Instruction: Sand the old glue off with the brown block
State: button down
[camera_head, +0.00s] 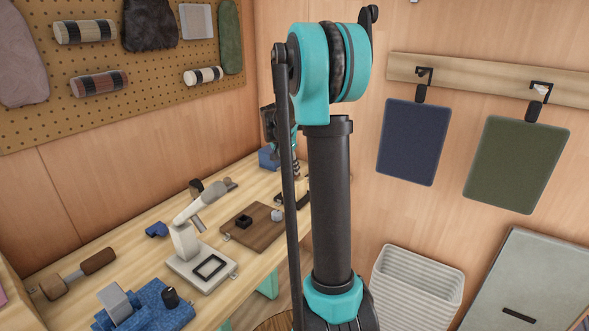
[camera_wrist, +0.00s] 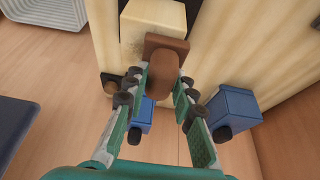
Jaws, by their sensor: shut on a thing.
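In the wrist view, my gripper (camera_wrist: 163,80) is shut on the brown block (camera_wrist: 165,46), with its rounded grip between the two fingertips. The block's flat end points away from me, against or just in front of a cream block (camera_wrist: 155,18); I cannot tell whether they touch. In the head view, my arm hides most of my gripper and the brown block at the far end of the bench.
A blue box-like object (camera_wrist: 232,105) stands right of my fingers and another blue piece (camera_wrist: 138,118) shows between them. The wooden bench (camera_head: 75,262) carries a white stand (camera_head: 203,268), a dark board (camera_head: 252,228) and a blue base (camera_head: 150,306). A white bin (camera_head: 415,290) stands right.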

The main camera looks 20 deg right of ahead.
dwell(0.4)
jog(key=shift+s+d, duration=0.85)
jog(key=shift+s, duration=0.3)
jog(key=shift+w, duration=0.1)
jog(key=shift+w+f, duration=0.1)
jog(key=shift+w, duration=0.7)
jog(key=shift+a, duration=0.1)
jog(key=shift+s+a, duration=0.7)
jog(key=shift+a, duration=0.2)
